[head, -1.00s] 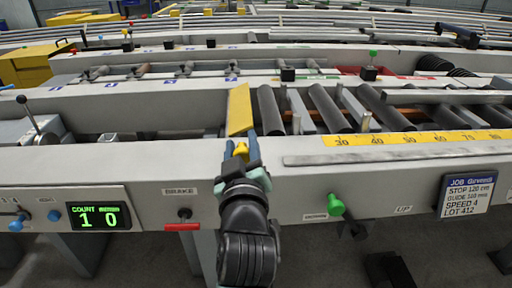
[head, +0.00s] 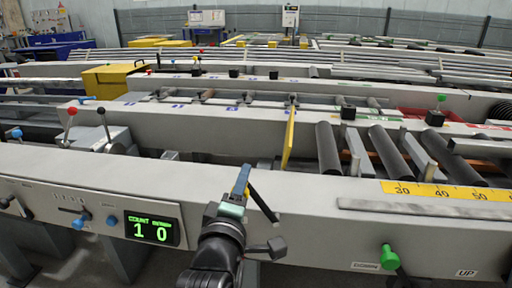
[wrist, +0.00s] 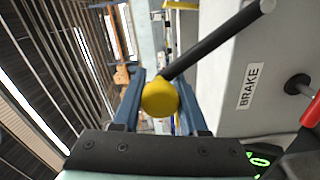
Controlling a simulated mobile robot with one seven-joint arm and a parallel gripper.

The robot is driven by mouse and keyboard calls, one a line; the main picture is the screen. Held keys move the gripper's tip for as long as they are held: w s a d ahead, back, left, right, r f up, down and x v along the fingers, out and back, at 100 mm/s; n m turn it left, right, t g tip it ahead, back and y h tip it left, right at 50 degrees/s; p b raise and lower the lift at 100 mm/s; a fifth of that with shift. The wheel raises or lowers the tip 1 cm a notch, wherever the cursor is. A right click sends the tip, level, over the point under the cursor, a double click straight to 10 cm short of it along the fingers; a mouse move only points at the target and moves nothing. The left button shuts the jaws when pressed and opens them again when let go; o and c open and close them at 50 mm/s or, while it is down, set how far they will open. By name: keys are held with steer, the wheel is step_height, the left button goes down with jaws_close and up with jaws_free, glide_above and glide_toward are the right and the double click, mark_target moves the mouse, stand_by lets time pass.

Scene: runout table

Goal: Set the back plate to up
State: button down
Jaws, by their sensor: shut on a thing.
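My gripper (head: 244,180) is shut on a yellow knob (wrist: 160,97) at the end of a black lever (head: 263,203). The lever slants down to the right from my fingers in the head view and toward the upper right in the wrist view. A yellow plate (head: 289,138) stands upright on the machine behind the front rail, left of the rollers, looking narrow from here. A green-knobbed lever (head: 390,257) on the front panel sits closer to the DOWN label (head: 366,266) than to the UP label (head: 466,273). Which control belongs to the back plate cannot be told.
A red handle (wrist: 311,112) is by the BRAKE label (wrist: 248,86) beside my gripper. Several dark rollers (head: 329,150) lie right of the yellow plate. A yellow number scale (head: 440,191) runs along the rail.

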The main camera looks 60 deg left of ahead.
steer(key=shift+s+a+f+n, duration=0.2)
steer(key=shift+f+n, duration=0.25)
steer(key=shift+n, duration=0.1)
steer(key=shift+s+a+f+n, duration=0.2)
steer(key=shift+f+n, duration=0.2)
steer(key=shift+n, duration=0.15)
steer(key=c, duration=0.6)
jaws_free()
steer(key=shift+o, duration=0.6)
steer(key=shift+s+a, duration=0.1)
steer(key=shift+s, duration=0.05)
steer(key=v, duration=1.3)
steer(key=shift+a, duration=0.1)
